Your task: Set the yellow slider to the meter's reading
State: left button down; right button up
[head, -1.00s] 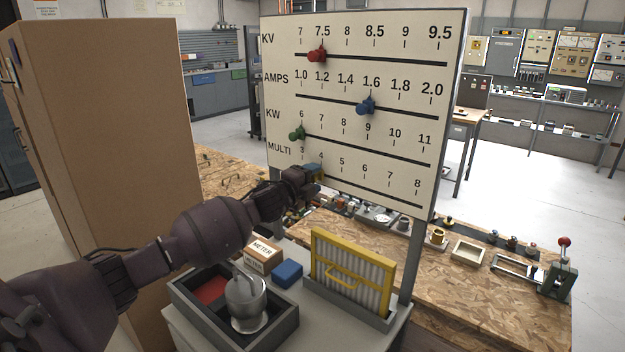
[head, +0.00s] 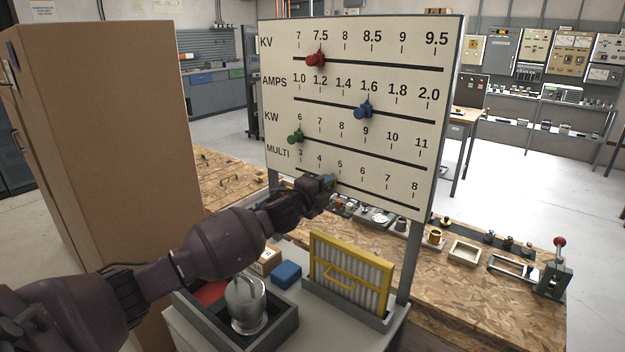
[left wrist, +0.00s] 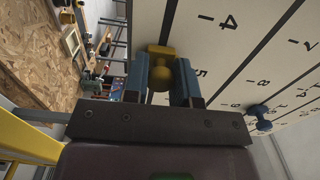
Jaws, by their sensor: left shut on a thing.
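The white board (head: 430,110) carries scales labelled KV, AMPS, KW and MULTI. My left gripper (head: 327,182) is at the MULTI scale, the lowest one, between its 4 and 5 marks. In the left wrist view, the blue fingers of my left gripper (left wrist: 160,85) are shut on the yellow slider (left wrist: 160,70), with the figures 4 and 5 beside it. In the head view my gripper hides the slider. A small cardboard box (head: 265,258), partly behind my left arm, stands below the board. No meter dial is readable. My right gripper is not in view.
The red slider (head: 316,59) is near 7.5 on KV, the blue slider (head: 363,111) near 1.6 on AMPS, the green slider (head: 296,136) near 6 on KW. A yellow-framed filter (head: 350,275) and grey tray (head: 285,327) stand below. A tall brown cabinet (head: 110,130) is left.

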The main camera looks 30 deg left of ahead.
pick_arm(q)
jog(key=d, duration=0.5)
jog(key=d+p, duration=0.1)
jog(key=d, duration=0.4)
jog(key=s+d+p, duration=0.1)
jog(key=d, duration=0.3)
jog(key=shift+s+d, duration=0.1)
jog(key=shift+d, duration=0.3)
jog(key=c, duration=0.9)
grip_release()
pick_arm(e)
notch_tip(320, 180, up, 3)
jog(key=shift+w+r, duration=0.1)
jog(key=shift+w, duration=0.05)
pick_arm(q)
jog(key=shift+s, duration=0.2)
send_near(385, 198)
jog(key=s, duration=0.4)
jog(key=shift+s+a, duration=0.2)
jog(key=shift+s, duration=0.05)
